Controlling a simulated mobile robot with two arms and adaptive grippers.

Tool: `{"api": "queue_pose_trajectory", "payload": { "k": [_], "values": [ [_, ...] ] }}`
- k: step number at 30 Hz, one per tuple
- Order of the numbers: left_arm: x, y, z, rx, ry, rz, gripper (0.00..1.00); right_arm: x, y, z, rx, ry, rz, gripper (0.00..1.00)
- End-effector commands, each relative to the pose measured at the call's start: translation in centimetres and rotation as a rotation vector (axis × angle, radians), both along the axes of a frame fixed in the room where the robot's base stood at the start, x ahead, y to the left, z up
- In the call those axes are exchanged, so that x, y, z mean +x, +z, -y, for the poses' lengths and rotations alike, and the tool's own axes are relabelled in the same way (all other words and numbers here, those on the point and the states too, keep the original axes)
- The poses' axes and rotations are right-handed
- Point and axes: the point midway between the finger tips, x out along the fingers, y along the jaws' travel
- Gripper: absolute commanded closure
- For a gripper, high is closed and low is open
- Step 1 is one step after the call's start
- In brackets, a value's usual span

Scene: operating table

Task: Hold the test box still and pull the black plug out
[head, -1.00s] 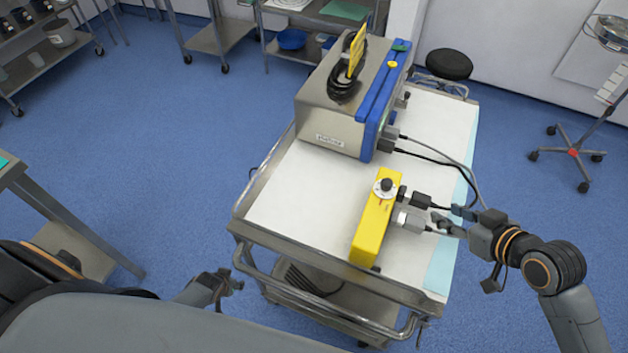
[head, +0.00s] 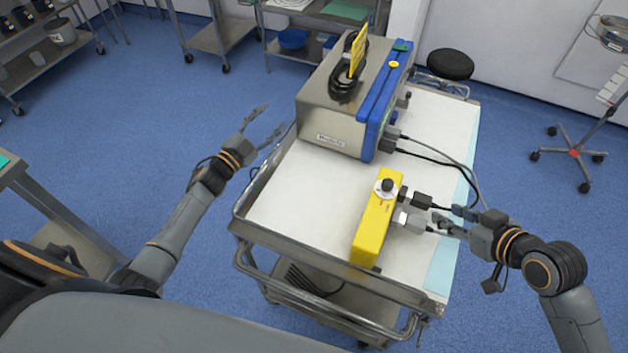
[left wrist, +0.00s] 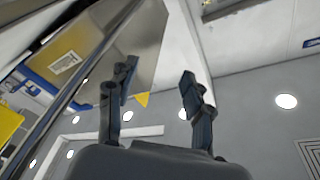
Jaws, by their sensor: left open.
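The yellow test box (head: 372,235) lies on the white-covered cart, with a black knob (head: 387,185) on top. The black plug (head: 421,200) sits in its right side, with a dark cable trailing from it. A grey plug (head: 408,221) sits just below it in the same side. My right gripper (head: 449,217) is right of both plugs, fingers apart and pointing at them; I cannot tell whether it touches them. My left gripper (head: 272,120) is open and empty, left of the cart and well away from the test box. Its spread fingers show in the left wrist view (left wrist: 158,85).
A steel device with a blue front (head: 340,110) stands at the cart's back, a coiled black cable on top. Cables run from its front. The cart (head: 290,190) has a raised metal rim; its left part is clear. A wheeled stand (head: 575,150) is far right.

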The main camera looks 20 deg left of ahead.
Motion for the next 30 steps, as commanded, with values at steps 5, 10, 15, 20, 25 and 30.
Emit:
{"api": "queue_pose_trajectory", "payload": {
  "k": [5, 10, 15, 20, 25, 30],
  "values": [
    [-2.3, 4.2, 6.0, 0.229, -0.221, 0.208, 0.49, 0.0, 0.0, 0.0, 0.0, 0.0, 0.0, 0.62],
    [-5.1, 5.6, 10.5, 0.408, -0.414, 0.337, 0.49, 0.0, 0.0, 0.0, 0.0, 0.0, 0.0, 0.62],
    [-6.8, 6.3, 14.2, 0.284, -0.628, 0.26, 0.49, 0.0, 0.0, 0.0, 0.0, 0.0, 0.0, 0.62],
    [-8.4, 5.9, 16.4, 0.078, -0.781, 0.081, 0.49, 0.0, 0.0, 0.0, 0.0, 0.0, 0.0, 0.62],
    [-10.9, 4.2, 18.0, -0.169, -0.915, -0.208, 0.49, 0.0, 0.0, 0.0, 0.0, 0.0, 0.0, 0.62],
    [-13.1, 2.2, 18.2, -0.368, -0.964, -0.474, 0.49, 0.0, 0.0, 0.0, 0.0, 0.0, 0.0, 0.62]
  ]
}}
